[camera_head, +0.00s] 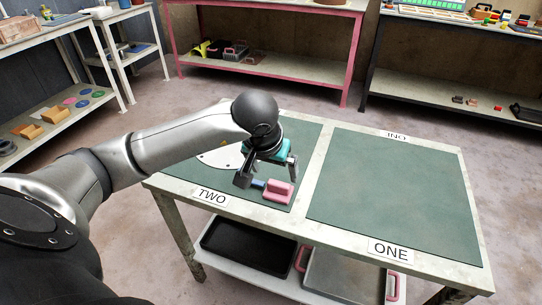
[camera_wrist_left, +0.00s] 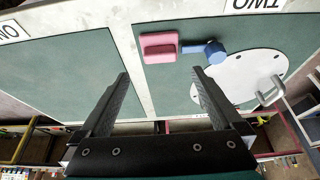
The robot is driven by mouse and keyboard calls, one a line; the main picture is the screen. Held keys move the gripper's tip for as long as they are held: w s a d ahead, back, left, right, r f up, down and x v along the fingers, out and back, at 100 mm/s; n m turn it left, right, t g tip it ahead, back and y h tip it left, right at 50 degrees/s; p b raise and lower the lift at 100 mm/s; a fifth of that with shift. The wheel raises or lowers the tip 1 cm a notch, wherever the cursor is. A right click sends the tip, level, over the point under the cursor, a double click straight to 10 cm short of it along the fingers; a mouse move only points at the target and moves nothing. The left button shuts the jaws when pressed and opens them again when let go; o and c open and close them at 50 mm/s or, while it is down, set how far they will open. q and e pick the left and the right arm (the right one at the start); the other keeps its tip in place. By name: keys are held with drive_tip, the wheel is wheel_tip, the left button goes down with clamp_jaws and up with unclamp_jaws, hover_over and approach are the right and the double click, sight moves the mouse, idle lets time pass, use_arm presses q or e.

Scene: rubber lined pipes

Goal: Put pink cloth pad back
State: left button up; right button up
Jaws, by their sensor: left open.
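A pink pad-like piece (camera_head: 279,193) with a raised pink part on top lies on the green mat marked TWO (camera_head: 308,146), near its front right corner. It also shows in the left wrist view (camera_wrist_left: 159,47). A blue piece with a round end (camera_wrist_left: 207,51) lies beside it, seeming to touch it. My left gripper (camera_head: 268,174) is open and empty, just above and behind the pink piece in the head view. In the wrist view its fingertips (camera_wrist_left: 160,73) are apart, with the pink piece beyond them. My right gripper is out of view.
A white round plate (camera_wrist_left: 250,75) with a metal handle lies on mat TWO, partly hidden by my arm in the head view. The mat marked ONE (camera_head: 395,190) is bare. A black tray (camera_head: 248,246) and a grey tray with pink handles (camera_head: 345,276) stand on the lower shelf.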

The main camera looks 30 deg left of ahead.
use_arm(q)
drive_tip(key=shift+p+v, duration=0.45)
drive_tip(key=shift+v, duration=1.65)
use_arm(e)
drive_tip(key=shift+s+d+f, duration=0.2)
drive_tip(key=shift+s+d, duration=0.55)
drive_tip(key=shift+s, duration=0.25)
